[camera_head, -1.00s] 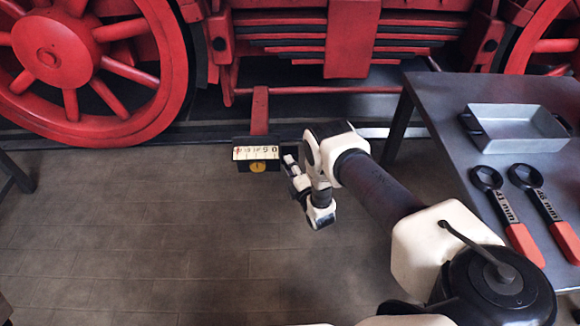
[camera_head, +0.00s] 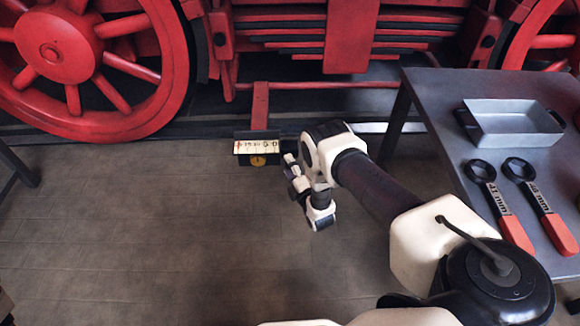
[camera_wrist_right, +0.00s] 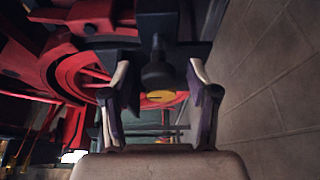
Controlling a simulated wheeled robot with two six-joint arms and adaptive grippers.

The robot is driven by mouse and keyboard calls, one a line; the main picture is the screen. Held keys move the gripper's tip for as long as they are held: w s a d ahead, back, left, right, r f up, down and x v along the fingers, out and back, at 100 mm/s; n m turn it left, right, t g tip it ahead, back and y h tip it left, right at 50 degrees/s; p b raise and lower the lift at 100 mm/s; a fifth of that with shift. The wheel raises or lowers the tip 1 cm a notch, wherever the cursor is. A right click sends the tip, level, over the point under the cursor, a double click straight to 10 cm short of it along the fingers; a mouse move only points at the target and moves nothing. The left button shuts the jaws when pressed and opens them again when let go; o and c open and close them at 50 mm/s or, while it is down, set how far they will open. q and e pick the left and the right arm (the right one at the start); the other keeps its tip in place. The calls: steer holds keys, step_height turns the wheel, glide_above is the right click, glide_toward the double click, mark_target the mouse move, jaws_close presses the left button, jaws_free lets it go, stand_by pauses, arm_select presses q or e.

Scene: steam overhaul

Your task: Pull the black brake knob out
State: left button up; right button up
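The black brake knob (camera_wrist_right: 157,70) shows in the right wrist view, on a short stem in front of a dark housing. A yellow disc (camera_wrist_right: 160,97) lies just below it in that picture. My right gripper (camera_wrist_right: 160,82) is open, one finger on each side of the knob with gaps visible. In the head view, my right gripper (camera_head: 289,167) is just right of the dark box with a white scale plate (camera_head: 257,147) and yellow disc (camera_head: 258,161). The knob cannot be made out there. My left gripper is not in view.
The red locomotive wheel (camera_head: 50,52) and frame stand behind the box. At right, a grey table (camera_head: 433,92) holds a metal tray (camera_head: 515,138) and two red-handled wrenches (camera_head: 500,205) (camera_head: 541,203). The floor left of my arm is clear.

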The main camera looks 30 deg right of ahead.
steer(key=s+a, duration=0.1)
steer(key=s, duration=1.1)
steer(key=shift+a, duration=0.4)
